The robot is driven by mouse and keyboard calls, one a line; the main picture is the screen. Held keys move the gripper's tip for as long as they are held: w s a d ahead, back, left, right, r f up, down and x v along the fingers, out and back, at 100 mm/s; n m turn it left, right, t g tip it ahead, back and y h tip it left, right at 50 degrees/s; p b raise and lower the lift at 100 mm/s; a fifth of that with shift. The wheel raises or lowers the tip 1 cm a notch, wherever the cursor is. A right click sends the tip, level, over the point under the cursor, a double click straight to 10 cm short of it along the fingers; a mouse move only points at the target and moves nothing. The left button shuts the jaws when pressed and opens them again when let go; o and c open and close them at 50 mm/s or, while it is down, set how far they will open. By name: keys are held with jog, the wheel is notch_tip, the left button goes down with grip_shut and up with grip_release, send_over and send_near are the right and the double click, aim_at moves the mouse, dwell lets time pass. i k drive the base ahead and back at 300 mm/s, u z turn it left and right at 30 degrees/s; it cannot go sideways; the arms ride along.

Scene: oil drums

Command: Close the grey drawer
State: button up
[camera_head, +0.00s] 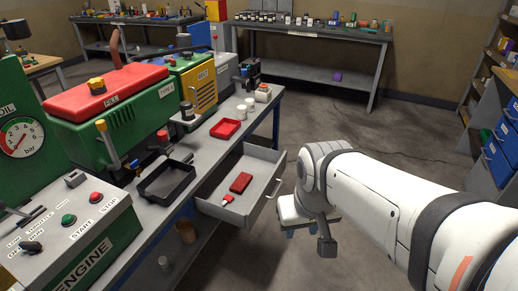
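The grey drawer (262,172) is pulled out from the front of the grey workbench (222,151). A red box (240,182) and a small red-and-white item (228,199) lie inside it. Its handle (279,187) is on the front panel, facing right. My white arm comes in from the lower right, with its end just right of the drawer front. The dark part at its end, which looks like my gripper (327,246), hangs below and right of the handle, seemingly apart from it. Its fingers cannot be made out, so open or shut is unclear.
A black tray (147,192), a red tray (225,121) and jars stand on the workbench. Green machinery (130,118) is behind it. The engine control box (77,239) is at lower left. Blue drawers (497,160) stand far right. The floor beyond my arm is mostly clear.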

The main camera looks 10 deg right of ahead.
aim_at(267, 166)
jog(key=z, duration=0.05)
jog(key=i, duration=1)
jog(key=u, duration=1.55)
jog(key=k, duration=0.85)
jog(key=z, duration=1.05)
jog(key=i, duration=1)
jog(key=z, duration=0.05)
